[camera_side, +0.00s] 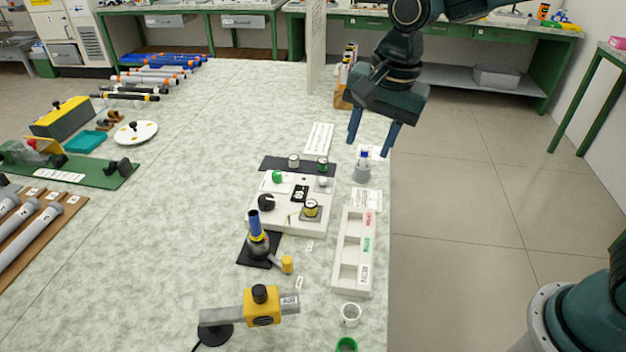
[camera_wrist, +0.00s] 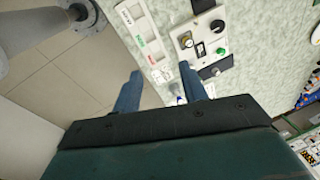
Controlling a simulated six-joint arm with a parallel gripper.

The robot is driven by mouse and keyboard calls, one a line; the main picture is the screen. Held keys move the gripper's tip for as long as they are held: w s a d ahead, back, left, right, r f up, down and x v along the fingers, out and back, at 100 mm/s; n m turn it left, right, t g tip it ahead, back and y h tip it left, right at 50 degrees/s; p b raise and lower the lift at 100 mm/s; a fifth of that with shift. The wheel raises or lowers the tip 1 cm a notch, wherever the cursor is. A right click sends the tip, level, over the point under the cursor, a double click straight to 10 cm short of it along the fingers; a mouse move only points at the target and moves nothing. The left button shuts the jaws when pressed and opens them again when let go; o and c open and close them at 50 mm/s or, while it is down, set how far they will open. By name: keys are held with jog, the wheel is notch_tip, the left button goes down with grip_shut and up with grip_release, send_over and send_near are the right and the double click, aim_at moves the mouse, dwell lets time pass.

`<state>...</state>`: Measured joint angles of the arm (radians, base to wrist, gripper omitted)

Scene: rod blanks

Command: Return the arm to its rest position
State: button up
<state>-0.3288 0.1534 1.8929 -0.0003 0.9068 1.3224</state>
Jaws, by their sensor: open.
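My gripper (camera_side: 371,140) is in the upper right of the side view, raised above the table's right edge and pointing down. Its two blue fingers are apart with nothing between them. In the wrist view my gripper (camera_wrist: 162,88) also shows its fingers spread and empty, with the table edge and floor behind them. A small grey holder (camera_side: 361,172) with a blue-topped piece in it stands on the table just below the fingers in the side view; the fingers look clear of it.
On the table (camera_side: 180,200) are a white control panel (camera_side: 290,218), a three-compartment white tray (camera_side: 352,252), a blue rod (camera_side: 254,223) upright in a dark stand, and a yellow clamp block (camera_side: 262,306). Several rods (camera_side: 150,75) lie at the back left. Open floor lies right of the table.

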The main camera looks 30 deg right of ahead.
jog(key=s+d+r+n+t, duration=0.1)
jog(key=s+d+n, duration=0.4)
jog(key=s, duration=0.5)
jog(key=s+d+r+n+t, duration=0.2)
jog(key=s+d+n, duration=0.4)
jog(key=s, duration=0.5)
jog(key=shift+s+d+r+t+h, duration=0.25)
jog(key=shift+d+r+h, duration=0.2)
jog(key=shift+d, duration=0.75)
